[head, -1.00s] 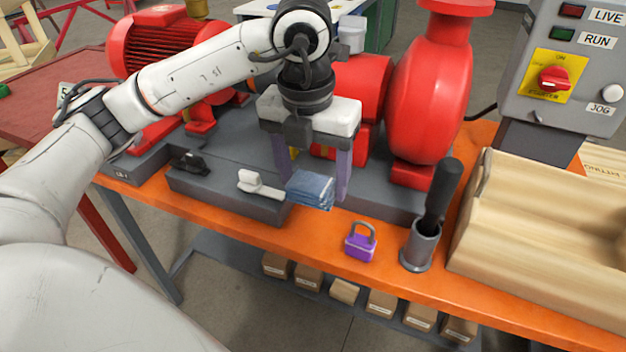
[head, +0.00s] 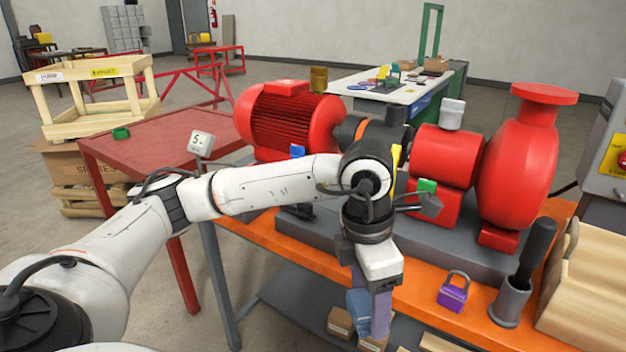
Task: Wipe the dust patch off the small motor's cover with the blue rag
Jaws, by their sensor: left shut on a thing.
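My left gripper (head: 370,318) points down in front of the orange bench's front edge and is shut on the blue rag (head: 358,303). The rag shows as a narrow folded blue strip beside the fingers, partly hidden by them. A red finned motor (head: 292,122) stands at the back left of the bench, above and behind the gripper. I cannot tell whether it is the small motor of the task. No dust patch can be made out. My right gripper is not in view.
The red pump (head: 518,150) stands right of the finned motor. A purple padlock (head: 453,292) and a grey cup with a black-handled tool (head: 512,300) stand near the orange bench's front edge. A red table (head: 150,150) is at left. Cardboard boxes (head: 340,322) sit below the bench.

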